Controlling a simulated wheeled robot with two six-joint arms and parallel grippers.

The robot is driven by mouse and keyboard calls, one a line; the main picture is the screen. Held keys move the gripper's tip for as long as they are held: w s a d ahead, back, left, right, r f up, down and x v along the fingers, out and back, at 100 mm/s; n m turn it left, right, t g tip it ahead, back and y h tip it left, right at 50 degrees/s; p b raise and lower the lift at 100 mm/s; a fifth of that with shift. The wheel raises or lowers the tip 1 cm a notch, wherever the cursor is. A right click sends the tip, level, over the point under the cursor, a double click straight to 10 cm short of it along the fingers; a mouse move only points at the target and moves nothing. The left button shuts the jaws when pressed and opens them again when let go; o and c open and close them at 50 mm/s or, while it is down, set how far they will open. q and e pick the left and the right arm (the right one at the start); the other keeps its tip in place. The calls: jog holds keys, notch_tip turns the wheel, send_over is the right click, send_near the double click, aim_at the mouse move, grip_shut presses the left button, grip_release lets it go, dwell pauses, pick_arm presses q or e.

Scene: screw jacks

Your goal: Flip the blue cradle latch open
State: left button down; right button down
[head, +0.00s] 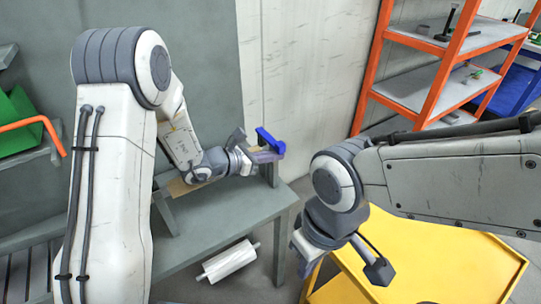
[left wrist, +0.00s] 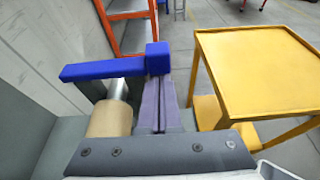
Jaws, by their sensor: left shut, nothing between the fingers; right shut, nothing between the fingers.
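The blue cradle latch (head: 268,139) is at the right end of the grey bench, close to my left gripper (head: 268,157). In the left wrist view the latch (left wrist: 100,69) is a blue bar with a thicker block at its right end. The bar lies across above a tan roller (left wrist: 108,119) with a metal shaft. My left gripper (left wrist: 161,88) is shut and empty, its fingertips at or just under the block; I cannot tell whether they touch. My right gripper (head: 302,256) is shut and empty, over the left edge of the yellow cart.
The grey bench (head: 225,213) stands against the wall. A white roller (head: 229,260) lies below its front. The yellow cart (head: 440,255) is at the right, with a bare top in the left wrist view (left wrist: 255,70). An orange-framed shelf (head: 420,90) stands at the back right.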

pick_arm(q)
jog(key=w+a+r+n+g+h+p, duration=0.2)
jog(key=w+a+r+n+h+p, duration=0.15)
jog(key=r+n+p, duration=0.3)
jog(key=w+a+r+n+g+h+p, duration=0.1)
jog(key=w+a+r+n+h+p, duration=0.15)
jog(key=w+r+n+p, duration=0.45)
jog(key=s+d+r+b, duration=0.1)
jog(key=s+d+r, duration=0.6)
jog(key=d+r, duration=0.2)
jog(key=d, duration=0.2)
jog(key=shift+d+r+b, duration=0.2)
jog(key=shift+d+b, duration=0.15)
jog(key=shift+d, duration=0.05)
dwell(0.7)
